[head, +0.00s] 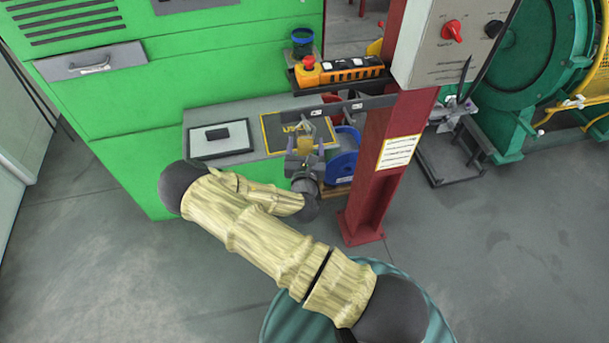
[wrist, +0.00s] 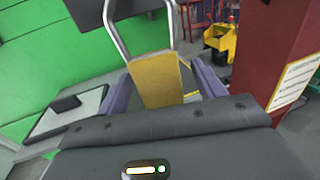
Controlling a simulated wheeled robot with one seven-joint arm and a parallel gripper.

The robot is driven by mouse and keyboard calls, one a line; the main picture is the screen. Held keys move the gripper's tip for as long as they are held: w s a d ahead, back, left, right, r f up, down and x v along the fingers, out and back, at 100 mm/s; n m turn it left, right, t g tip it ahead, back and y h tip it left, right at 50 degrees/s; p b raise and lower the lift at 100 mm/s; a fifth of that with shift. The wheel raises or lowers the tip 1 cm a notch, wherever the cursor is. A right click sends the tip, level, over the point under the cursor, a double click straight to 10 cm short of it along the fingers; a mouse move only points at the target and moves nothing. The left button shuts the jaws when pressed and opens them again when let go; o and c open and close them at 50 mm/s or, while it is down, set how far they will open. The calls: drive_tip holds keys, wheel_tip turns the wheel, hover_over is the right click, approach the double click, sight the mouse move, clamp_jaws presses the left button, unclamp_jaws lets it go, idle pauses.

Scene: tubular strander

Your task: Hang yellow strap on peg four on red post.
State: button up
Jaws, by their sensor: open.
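The red post (head: 378,165) stands right of centre in the head view and at the right of the wrist view (wrist: 268,42). A dark bar (head: 340,108) with small white labels runs left from it; I cannot make out which peg is four. A flat yellow piece (wrist: 157,80) with a bent metal loop above it, seemingly the yellow strap, is between the purple fingers of my gripper (wrist: 163,84) in the wrist view. The fingers are open, one on each side. In the head view my gripper (head: 304,160) is below the bar, with yellow (head: 304,146) at its tip.
A grey bench (head: 225,113) along the green machine (head: 150,100) carries a framed white panel (head: 220,147). A blue reel (head: 343,155) is close right of my gripper. An orange control box (head: 338,70) sits above the bar. Open floor lies in front.

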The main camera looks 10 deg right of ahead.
drive_tip(key=p+v, duration=0.1)
drive_tip(key=v, duration=1.4)
drive_tip(key=shift+s+p, duration=0.25)
drive_tip(key=shift+p, duration=0.05)
